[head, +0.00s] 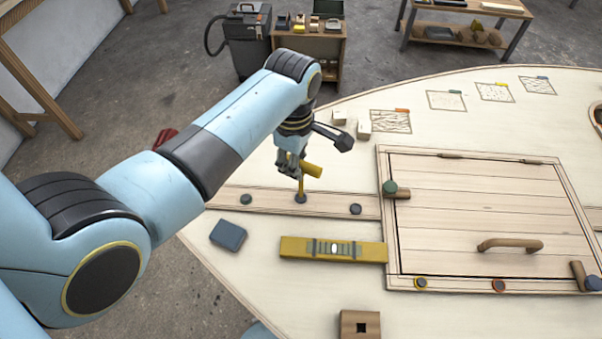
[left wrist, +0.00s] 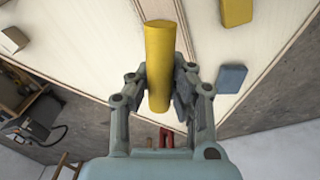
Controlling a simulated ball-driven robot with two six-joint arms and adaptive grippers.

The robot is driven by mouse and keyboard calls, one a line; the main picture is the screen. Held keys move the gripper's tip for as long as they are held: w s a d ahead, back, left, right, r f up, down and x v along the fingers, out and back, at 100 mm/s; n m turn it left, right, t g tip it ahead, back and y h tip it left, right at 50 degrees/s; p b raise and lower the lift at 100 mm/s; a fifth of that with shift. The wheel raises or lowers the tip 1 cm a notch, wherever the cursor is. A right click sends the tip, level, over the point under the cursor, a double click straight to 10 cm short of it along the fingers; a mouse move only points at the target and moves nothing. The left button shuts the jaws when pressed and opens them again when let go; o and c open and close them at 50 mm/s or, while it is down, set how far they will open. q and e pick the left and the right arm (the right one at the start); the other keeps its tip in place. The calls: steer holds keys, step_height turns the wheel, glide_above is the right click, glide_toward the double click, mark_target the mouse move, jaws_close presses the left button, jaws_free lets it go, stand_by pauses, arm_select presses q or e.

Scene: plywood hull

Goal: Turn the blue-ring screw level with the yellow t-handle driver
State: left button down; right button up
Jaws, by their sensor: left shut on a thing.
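My left gripper (head: 292,166) is shut on the yellow t-handle driver (head: 312,169). The driver is upright, its yellow shaft pointing down and its tip at a dark round screw (head: 300,198) in the wooden strip. I cannot tell how firmly the tip sits in it, and its ring colour is too small to make out. Another dark, bluish screw (head: 355,209) is to its right on the strip, and a greenish one (head: 246,198) is to its left. In the left wrist view the yellow handle (left wrist: 160,62) lies between both fingers. My right gripper is out of view.
A yellow level (head: 300,247) and a blue block (head: 228,235) lie in front of the strip. A framed hatch (head: 470,215) with a wooden handle is to the right. Small pale blocks (head: 364,125) stand behind. Bare plywood separates them.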

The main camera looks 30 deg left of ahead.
arm_select(q)
steer(key=m, duration=0.4)
steer(key=shift+w+d+m, duration=0.15)
steer(key=shift+w+m, duration=0.1)
steer(key=shift+m, duration=0.15)
steer(key=m, duration=0.3)
steer(key=shift+w+d+m, duration=0.1)
steer(key=shift+w+m, duration=0.05)
steer(key=shift+m, duration=0.15)
steer(key=m, duration=0.6)
steer(key=shift+w+d+m, duration=0.2)
steer(key=shift+w+m, duration=0.05)
steer(key=shift+m, duration=0.05)
steer(key=shift+f, duration=0.1)
steer(key=shift+f, duration=0.35)
